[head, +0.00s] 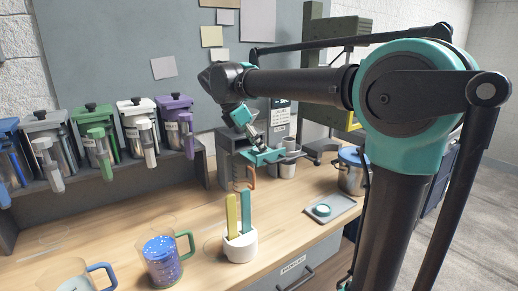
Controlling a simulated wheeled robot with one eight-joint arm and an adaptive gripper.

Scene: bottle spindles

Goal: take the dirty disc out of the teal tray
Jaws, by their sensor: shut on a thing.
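The teal tray (271,158) sticks out from the front of the grey machine (232,168) at the back of the bench. My gripper (261,147) points down into the tray from above. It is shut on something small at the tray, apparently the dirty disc. The fingers and the small size hide most of that disc, and I cannot tell whether it is clear of the tray.
A grey tray (340,207) with a pale, teal-edged disc (322,210) lies at the right. A metal pot (352,176) stands behind it. In front are a white holder (240,246) with yellow and teal sticks, and a blue speckled jug (163,262). Lidded canisters line the left shelf.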

